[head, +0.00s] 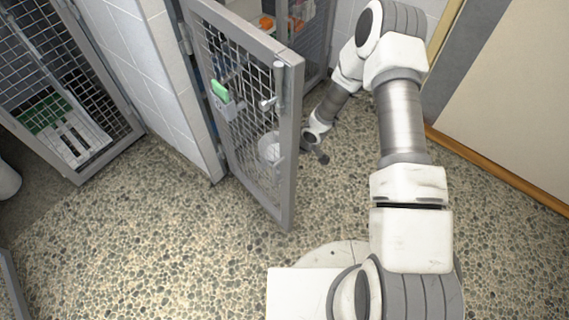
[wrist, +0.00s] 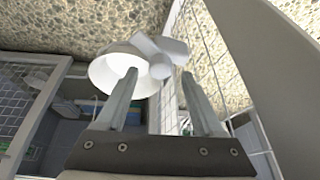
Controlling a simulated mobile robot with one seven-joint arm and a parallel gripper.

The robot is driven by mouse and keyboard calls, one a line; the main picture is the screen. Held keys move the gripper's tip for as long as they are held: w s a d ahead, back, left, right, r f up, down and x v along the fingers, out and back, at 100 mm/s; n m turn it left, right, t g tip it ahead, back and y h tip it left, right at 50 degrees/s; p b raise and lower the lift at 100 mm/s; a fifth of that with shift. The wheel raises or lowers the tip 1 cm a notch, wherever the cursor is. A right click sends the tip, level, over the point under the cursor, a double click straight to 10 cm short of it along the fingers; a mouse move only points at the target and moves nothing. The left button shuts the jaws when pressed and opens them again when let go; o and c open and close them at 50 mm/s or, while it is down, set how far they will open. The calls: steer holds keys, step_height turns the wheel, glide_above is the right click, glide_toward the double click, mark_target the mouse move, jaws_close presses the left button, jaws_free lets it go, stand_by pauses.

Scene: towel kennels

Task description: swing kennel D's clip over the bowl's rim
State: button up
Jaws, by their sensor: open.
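The white bowl (head: 268,150) shows through the mesh of an open kennel door (head: 287,190) in the head view. In the wrist view the bowl (wrist: 103,76) is round, and a pale clip-like piece with a rounded knob (wrist: 160,66) lies across its right rim. I cannot tell whether the clip holds the rim. My gripper (head: 320,156) is close to the bowl, on the door's right side. In the wrist view my gripper (wrist: 160,75) is open, its left finger in front of the bowl and its right finger right of the knob. No letter is readable on the door.
A tan panel (head: 515,95) stands at right. The speckled floor (head: 150,240) in front is clear.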

steer(key=shift+x, duration=1.15)
jaws_close()
